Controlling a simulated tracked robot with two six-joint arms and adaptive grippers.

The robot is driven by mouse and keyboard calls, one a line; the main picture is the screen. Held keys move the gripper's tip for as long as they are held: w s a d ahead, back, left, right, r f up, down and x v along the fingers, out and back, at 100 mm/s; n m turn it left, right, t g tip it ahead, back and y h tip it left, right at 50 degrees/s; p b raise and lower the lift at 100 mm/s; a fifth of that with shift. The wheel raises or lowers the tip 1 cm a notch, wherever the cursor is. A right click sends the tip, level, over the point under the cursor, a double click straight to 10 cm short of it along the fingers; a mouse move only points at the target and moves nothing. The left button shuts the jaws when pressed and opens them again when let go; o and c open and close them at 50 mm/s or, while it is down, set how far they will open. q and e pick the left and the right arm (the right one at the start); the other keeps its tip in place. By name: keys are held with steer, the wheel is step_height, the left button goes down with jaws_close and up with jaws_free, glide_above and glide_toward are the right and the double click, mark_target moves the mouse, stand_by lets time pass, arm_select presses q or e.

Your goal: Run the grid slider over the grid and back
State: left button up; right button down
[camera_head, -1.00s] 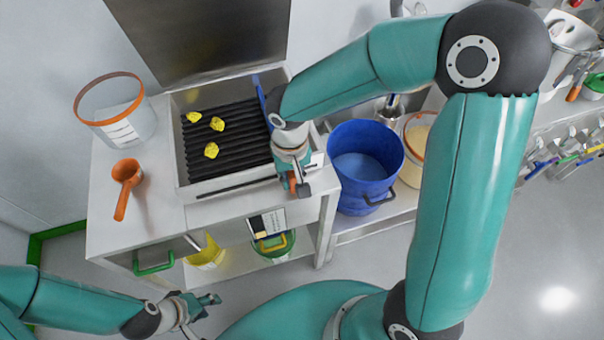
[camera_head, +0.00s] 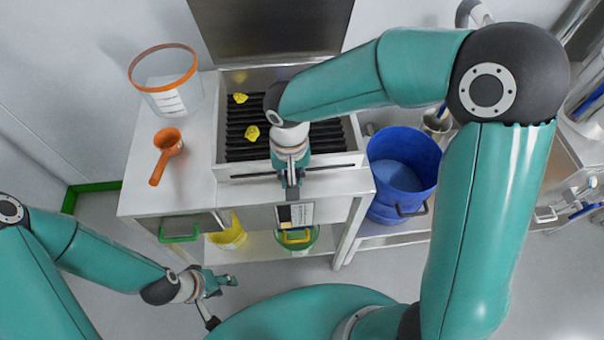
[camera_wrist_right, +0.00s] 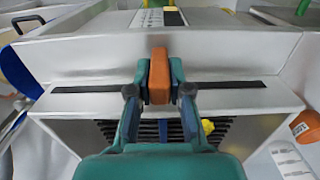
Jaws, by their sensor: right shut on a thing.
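The grid (camera_head: 245,148) is a black ribbed panel inside a metal box (camera_head: 225,172) on the bench. Two yellow lumps (camera_head: 251,132) show on its left part; one also shows in the right wrist view (camera_wrist_right: 207,126). My right gripper (camera_head: 291,180) is at the middle of the box's front. In the right wrist view, my right gripper (camera_wrist_right: 159,82) is shut on the orange handle of the grid slider (camera_wrist_right: 159,68), at a dark slot in the metal. Most of the slider is hidden. My left gripper (camera_head: 222,282) hangs empty before the bench; its finger gap is unclear.
A blue bucket (camera_head: 400,195) stands at the right. Yellow (camera_head: 228,235) and green (camera_head: 298,247) buckets are on the shelf below.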

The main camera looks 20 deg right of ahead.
steer(key=shift+w+a+r, duration=0.1)
steer(key=shift+a, duration=0.25)
steer(key=shift+w+a, duration=0.2)
steer(key=shift+a, duration=0.55)
steer(key=shift+w+a, duration=0.15)
steer(key=shift+a, duration=0.6)
steer(key=shift+w+a, duration=0.2)
steer(key=shift+a, duration=0.55)
steer(key=shift+w+a, duration=0.3)
steer(key=shift+a, duration=0.85)
steer(key=shift+w+a, duration=0.3)
steer(key=shift+a, duration=0.9)
steer(key=shift+w+a, duration=0.3)
steer(key=shift+a, duration=0.85)
